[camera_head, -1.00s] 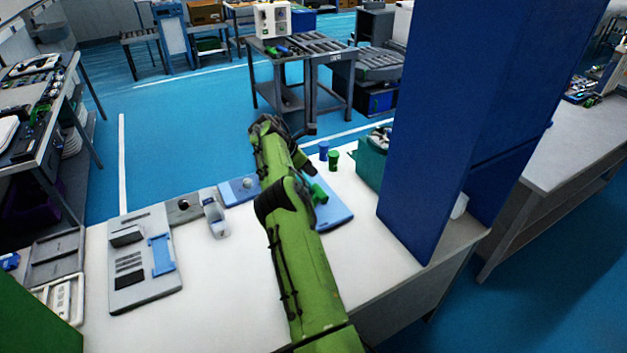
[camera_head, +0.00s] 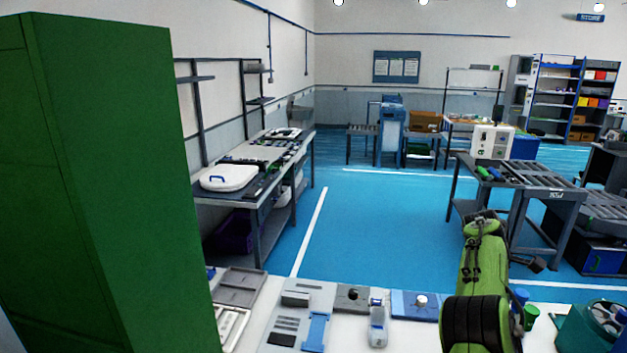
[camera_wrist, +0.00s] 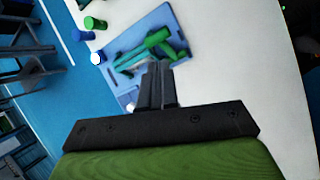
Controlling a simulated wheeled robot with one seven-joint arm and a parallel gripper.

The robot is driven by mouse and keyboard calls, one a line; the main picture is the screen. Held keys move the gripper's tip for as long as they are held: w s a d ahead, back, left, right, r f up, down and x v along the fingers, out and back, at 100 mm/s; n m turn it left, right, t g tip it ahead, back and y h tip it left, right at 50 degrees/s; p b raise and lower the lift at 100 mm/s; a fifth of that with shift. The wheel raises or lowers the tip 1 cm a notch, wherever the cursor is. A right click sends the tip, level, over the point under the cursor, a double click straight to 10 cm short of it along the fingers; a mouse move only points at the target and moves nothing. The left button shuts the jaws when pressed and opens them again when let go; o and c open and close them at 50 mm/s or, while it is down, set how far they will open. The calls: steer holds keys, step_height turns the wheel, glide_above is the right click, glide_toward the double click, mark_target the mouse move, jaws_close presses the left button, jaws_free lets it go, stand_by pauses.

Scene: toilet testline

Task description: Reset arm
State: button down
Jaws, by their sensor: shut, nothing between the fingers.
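Whether the fingertips are near the tray's height cannot be told. A green cylinder (camera_wrist: 92,23) and a blue cylinder (camera_wrist: 82,35) stand by the tray. The green cylinder (camera_head: 531,314) also shows beside my arm in the head view.
A tall green cabinet (camera_head: 110,190) fills the left of the head view. The white bench (camera_head: 352,338) carries a grey fixture (camera_head: 290,325), a small clear-and-white dispenser (camera_head: 377,325) and a blue block (camera_head: 410,304). A teal bin (camera_head: 580,330) stands at right. Blue floor lies beyond.

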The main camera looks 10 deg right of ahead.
steer(key=s+a+r+m+t+y, duration=0.15)
steer(key=s+a+r, duration=0.25)
steer(key=a, duration=0.4)
steer(key=s+a+r+m+t+y, duration=0.1)
steer(key=s+a+r+m+t, duration=0.2)
steer(key=a, duration=0.4)
steer(key=s+a+r+m+y, duration=0.25)
steer(key=s+a+r, duration=0.25)
steer(key=a, duration=0.3)
steer(key=s+a+f+m+t, duration=0.1)
steer(key=s+a+f, duration=0.2)
steer(key=s+a, duration=0.3)
steer(key=s+a+f+m, duration=0.2)
steer(key=s+a, duration=0.4)
steer(key=s, duration=0.5)
steer(key=shift+s+a+f+t, duration=0.2)
steer(key=shift+s+f+t, duration=0.15)
steer(key=shift+f, duration=0.25)
